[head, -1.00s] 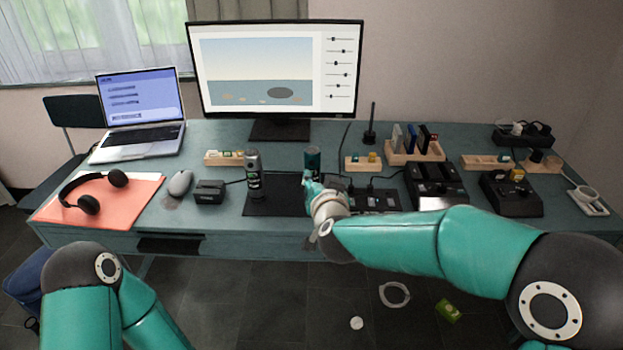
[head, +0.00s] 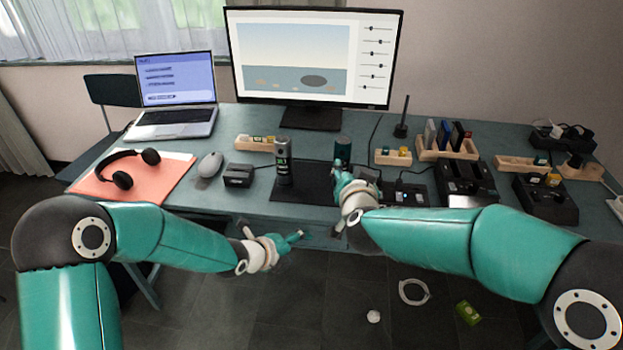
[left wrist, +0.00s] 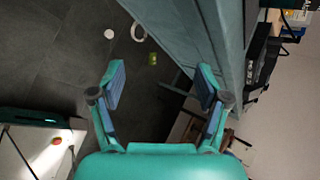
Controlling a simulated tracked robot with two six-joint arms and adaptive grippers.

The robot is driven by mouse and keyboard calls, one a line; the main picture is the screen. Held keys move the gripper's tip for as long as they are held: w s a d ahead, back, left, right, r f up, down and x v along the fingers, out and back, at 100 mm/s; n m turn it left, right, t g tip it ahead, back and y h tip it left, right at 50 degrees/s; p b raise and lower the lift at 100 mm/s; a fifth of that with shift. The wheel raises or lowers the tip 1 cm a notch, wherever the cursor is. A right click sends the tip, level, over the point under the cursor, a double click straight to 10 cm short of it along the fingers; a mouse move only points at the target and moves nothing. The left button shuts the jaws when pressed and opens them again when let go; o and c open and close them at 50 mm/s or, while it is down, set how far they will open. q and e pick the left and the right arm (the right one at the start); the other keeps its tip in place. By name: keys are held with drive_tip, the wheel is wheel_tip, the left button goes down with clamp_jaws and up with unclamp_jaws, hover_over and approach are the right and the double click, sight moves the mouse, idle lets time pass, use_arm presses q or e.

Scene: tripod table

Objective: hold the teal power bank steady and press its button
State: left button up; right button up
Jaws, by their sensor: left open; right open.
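The teal power bank (head: 343,149) appears to be the dark teal cylinder standing upright on the dark mat (head: 303,184). No button can be made out on it. My right gripper (head: 341,180) is open just in front of it and overlaps its lower part in the head view; whether they touch I cannot tell. My left gripper (head: 291,242) is open and empty, in front of the table's front edge and below the tabletop.
A grey cylinder (head: 283,162) stands on the mat left of the power bank. A black box (head: 239,175), a mouse (head: 210,164) and headphones (head: 128,168) lie further left. Wooden trays (head: 393,158) and black docks (head: 466,178) crowd the right. The table's front edge (head: 215,212) is near my left gripper.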

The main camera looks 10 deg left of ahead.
sight(342, 153)
use_arm(q)
drive_tip(key=w+d+r+m+t+h, duration=0.1)
drive_tip(key=w+r+m+t, duration=0.1)
drive_tip(key=w+r+m, duration=0.4)
drive_tip(key=w+d+r+m+t, duration=0.1)
drive_tip(key=r+m, duration=0.8)
drive_tip(key=r, duration=0.2)
drive_tip(key=x, duration=1.7)
drive_tip(key=shift+w+d+r, duration=0.1)
drive_tip(key=shift+r, duration=0.1)
clamp_jaws()
use_arm(e)
clamp_jaws()
